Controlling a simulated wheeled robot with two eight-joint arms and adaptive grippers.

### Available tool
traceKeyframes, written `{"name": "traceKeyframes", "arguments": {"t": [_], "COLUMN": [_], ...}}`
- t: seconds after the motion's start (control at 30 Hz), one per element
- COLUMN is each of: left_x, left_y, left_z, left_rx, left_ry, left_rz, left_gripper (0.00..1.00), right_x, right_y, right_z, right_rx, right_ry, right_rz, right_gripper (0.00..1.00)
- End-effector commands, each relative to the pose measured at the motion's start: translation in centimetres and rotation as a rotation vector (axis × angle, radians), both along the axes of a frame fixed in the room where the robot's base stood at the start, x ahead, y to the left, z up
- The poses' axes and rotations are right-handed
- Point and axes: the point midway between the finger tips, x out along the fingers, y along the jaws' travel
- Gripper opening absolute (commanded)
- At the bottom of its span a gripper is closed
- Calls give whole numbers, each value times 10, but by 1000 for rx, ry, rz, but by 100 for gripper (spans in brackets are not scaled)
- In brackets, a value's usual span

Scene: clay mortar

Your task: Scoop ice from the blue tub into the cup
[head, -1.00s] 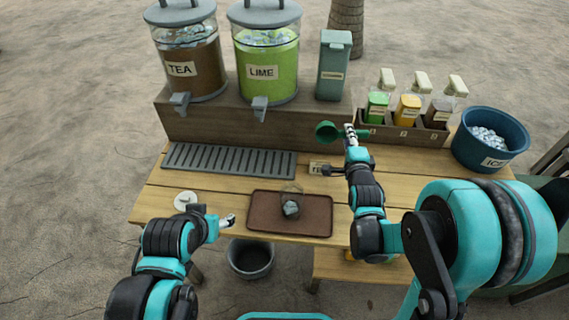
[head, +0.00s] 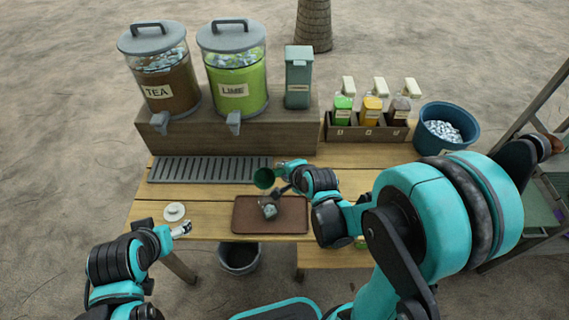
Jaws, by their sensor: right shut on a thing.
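The blue tub (head: 455,147) holds pale ice and stands at the back right of the table. A small clear cup (head: 269,209), with grey-white ice visible in it, stands on the brown tray (head: 240,227). My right gripper (head: 280,170) is shut on a green scoop (head: 264,178). The scoop is above and just behind the cup, apart from it in the picture; its contents cannot be made out. My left gripper (head: 182,230) is low at the table's front left edge, and its finger gap is too small to judge.
Tea (head: 168,91) and lime (head: 239,91) dispensers stand on a wooden riser behind a slatted drip grate (head: 210,170). A green-grey canister (head: 298,78) and a rack of bottles (head: 365,130) are at the back. A white lid (head: 174,212) lies left of the tray.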

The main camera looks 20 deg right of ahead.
Motion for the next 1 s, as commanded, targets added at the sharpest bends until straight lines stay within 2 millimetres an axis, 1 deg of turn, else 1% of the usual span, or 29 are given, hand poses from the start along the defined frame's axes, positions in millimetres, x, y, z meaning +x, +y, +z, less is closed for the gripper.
{"name": "traceKeyframes", "arguments": {"t": [0.03,0.27,0.43,0.6,0.7,0.8,1.0], "left_x": [0,0,0,0,0,0,0], "left_y": [0,0,0,0,0,0,0], "left_z": [14,48,71,78,79,79,79], "left_rx": [0,0,0,0,0,0,0], "left_ry": [0,0,0,0,0,0,0], "left_rz": [0,0,0,0,0,0,0], "left_gripper": [75,75,75,75,75,75,75], "right_x": [3,8,13,13,13,12,12], "right_y": [1,2,3,2,2,2,2], "right_z": [8,8,7,16,18,20,21], "right_rx": [-9,-56,-102,-138,-152,-158,-160], "right_ry": [40,274,500,681,746,779,791], "right_rz": [2,0,0,-1,-1,-1,-1], "right_gripper": [0,0,0,0,0,0,0]}}
